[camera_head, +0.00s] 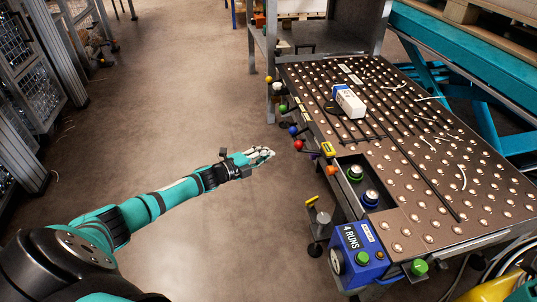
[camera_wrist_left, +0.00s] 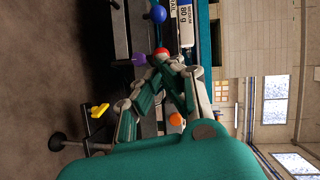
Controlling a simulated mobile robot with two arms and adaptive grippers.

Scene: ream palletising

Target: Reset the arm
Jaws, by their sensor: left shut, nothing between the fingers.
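My left arm reaches in from the left in the head view, and its gripper (camera_head: 262,155) is over the open floor, just left of the table's edge. The gripper is shut and empty. In the left wrist view its fingers (camera_wrist_left: 170,62) meet at the tips, with a red knob behind them. My right gripper is not in view.
The ball-studded table (camera_head: 420,200) stands on the right, carrying a white and blue ream pack (camera_head: 349,101). Coloured knobs, including a red one (camera_head: 298,145), line its left edge. A blue control box (camera_head: 357,252) sits at the near corner. The floor (camera_head: 190,100) is clear.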

